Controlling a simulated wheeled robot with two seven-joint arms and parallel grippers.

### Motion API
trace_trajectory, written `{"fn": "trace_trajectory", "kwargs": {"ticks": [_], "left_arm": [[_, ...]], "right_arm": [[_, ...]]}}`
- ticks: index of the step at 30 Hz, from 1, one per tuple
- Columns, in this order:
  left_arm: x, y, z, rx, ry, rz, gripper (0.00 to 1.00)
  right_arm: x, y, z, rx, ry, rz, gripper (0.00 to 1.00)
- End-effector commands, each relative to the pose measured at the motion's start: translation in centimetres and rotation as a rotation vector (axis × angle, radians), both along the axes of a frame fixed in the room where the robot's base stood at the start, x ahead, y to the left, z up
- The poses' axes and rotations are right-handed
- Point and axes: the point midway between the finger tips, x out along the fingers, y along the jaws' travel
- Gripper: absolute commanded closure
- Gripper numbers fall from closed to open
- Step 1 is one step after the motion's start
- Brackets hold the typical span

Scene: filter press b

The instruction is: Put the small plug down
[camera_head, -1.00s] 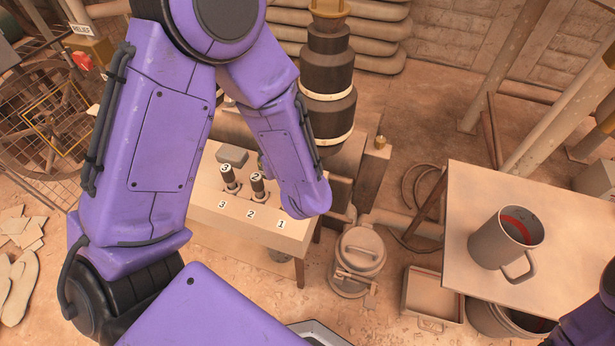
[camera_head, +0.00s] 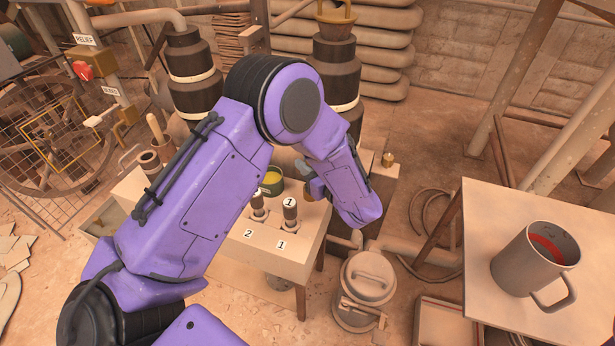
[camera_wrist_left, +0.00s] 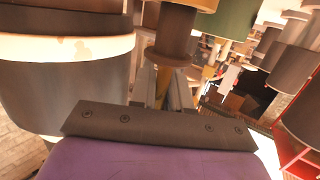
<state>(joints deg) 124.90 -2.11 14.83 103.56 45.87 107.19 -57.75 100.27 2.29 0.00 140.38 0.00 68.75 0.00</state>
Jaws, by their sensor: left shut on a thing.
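My left gripper (camera_head: 309,180) is over the back of the pale bench (camera_head: 265,237), partly hidden by my purple forearm. In the left wrist view, a brown spool-shaped piece (camera_wrist_left: 176,42), seemingly the small plug, sits at the shut fingers (camera_wrist_left: 165,85). In the head view only a small brown part of it (camera_head: 308,194) shows beside the fingers. I cannot tell whether its underside touches anything. Dark pegs marked 2 (camera_head: 257,208) and 1 (camera_head: 290,212) stand upright on the bench, just left of the gripper. My right gripper is out of view.
A green can with a yellow inside (camera_head: 271,182) stands behind the pegs. Dark banded cylinders (camera_head: 340,75) rise behind my arm. A lidded pot (camera_head: 365,280) is on the floor. A grey mug (camera_head: 530,258) stands on the right-hand table (camera_head: 480,215).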

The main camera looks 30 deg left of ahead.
Motion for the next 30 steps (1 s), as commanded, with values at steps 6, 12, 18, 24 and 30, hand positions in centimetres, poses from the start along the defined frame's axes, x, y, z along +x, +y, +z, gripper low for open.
{"fn": "trace_trajectory", "kwargs": {"ticks": [6, 12, 18, 24, 30], "left_arm": [[-0.1, 0.0, -3.1, 0.000, 0.001, -0.001, 1.00], [-0.1, 0.0, -3.0, 0.000, 0.001, -0.001, 1.00], [-0.1, 0.0, -3.0, 0.000, 0.001, -0.001, 0.58], [-0.2, 0.0, -2.9, 0.000, 0.000, -0.001, 0.58], [-1.1, -2.8, -2.2, 0.001, 0.000, -0.006, 0.58]], "right_arm": [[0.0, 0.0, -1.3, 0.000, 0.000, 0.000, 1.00], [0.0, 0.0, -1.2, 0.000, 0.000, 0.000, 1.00], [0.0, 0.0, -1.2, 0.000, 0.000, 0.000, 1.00], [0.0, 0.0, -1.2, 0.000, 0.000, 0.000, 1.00], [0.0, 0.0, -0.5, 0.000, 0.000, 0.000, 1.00]]}}
